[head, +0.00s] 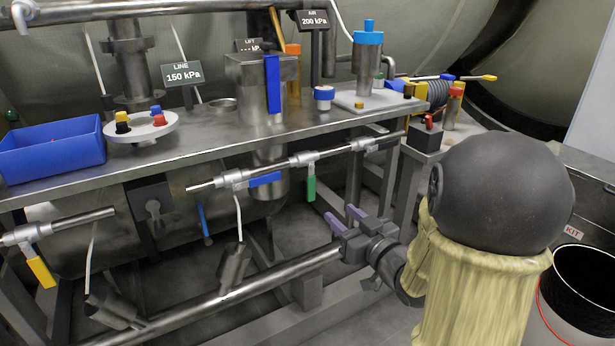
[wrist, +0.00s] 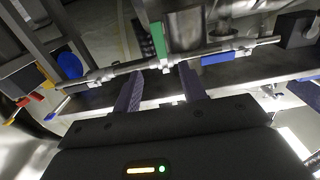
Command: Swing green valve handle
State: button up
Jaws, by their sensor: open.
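The green valve handle (head: 311,188) hangs down from a valve on the steel pipe (head: 280,165) below the bench's front edge. In the wrist view the green handle (wrist: 158,40) shows beyond my fingertips, between the lines of the two fingers. My gripper (head: 345,216) is open, with purple fingers, to the lower right of the handle in the head view. Its fingers (wrist: 159,82) are apart and empty in the wrist view. I see no contact with the handle.
A blue valve handle (head: 265,179) lies along the same pipe, just left of the green one. A yellow handle (head: 41,271) hangs at the lower left. The bench (head: 215,146) stands above the pipe, and a thick lower pipe (head: 235,297) runs below.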

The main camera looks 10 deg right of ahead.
aim_at(312, 188)
jog(key=p+x, duration=0.5)
jog(key=x, duration=1.1)
jog(key=shift+f, duration=0.1)
jog(key=shift+s, duration=0.1)
jog(key=shift+d, duration=0.1)
grip_shut()
